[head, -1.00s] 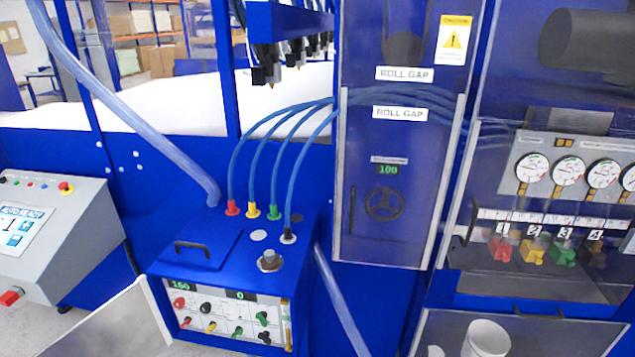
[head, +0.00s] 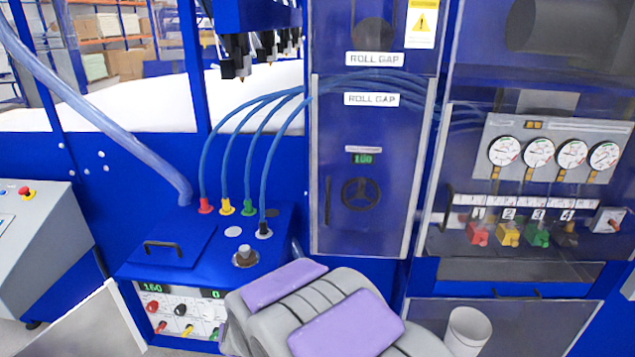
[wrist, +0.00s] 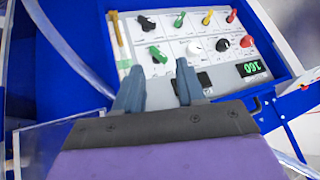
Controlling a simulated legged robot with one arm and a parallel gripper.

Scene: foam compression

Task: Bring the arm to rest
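My arm, grey with purple pads, reaches into the bottom middle of the head view, in front of the blue control box (head: 190,245). My gripper's fingertips are hidden in the head view. In the wrist view my gripper (wrist: 157,75) has its two grey fingers apart with nothing between them. Its fingers point at the white knob panel (wrist: 180,45), which has coloured knobs and a green display (wrist: 250,67) on the right. I cannot tell how far the fingertips are from the panel.
A clear-fronted ROLL GAP cabinet (head: 365,215) stands right of the control box. A white cup (head: 467,330) is at the lower right. A panel of gauges (head: 555,150) is at the right.

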